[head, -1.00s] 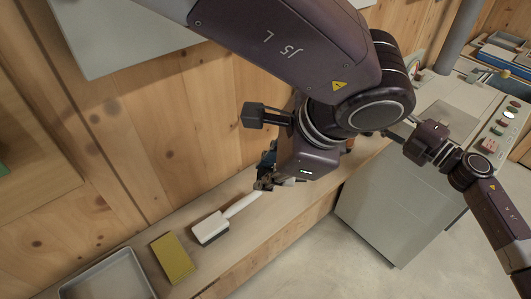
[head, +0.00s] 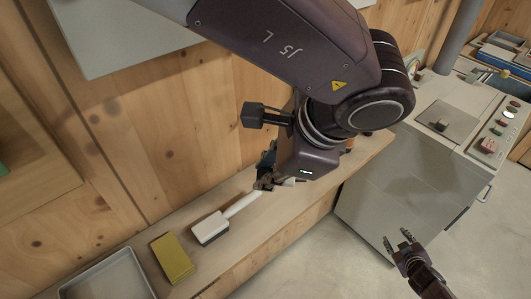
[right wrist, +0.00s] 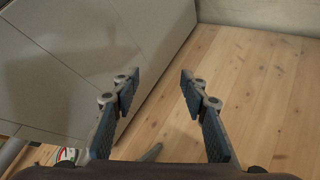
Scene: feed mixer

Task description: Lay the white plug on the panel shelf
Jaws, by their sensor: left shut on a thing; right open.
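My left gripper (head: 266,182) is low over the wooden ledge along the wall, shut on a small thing. I cannot tell for sure which surface is the panel shelf; a grey plate (head: 455,118) lies beside the button panel (head: 492,135).
A white-handled brush (head: 212,229), a yellow block (head: 172,258) and a grey tray (head: 110,280) are on the wooden ledge (head: 250,228), left of my left gripper. The grey cabinet (head: 395,190) stands at the ledge's right end. Floor in front is clear.

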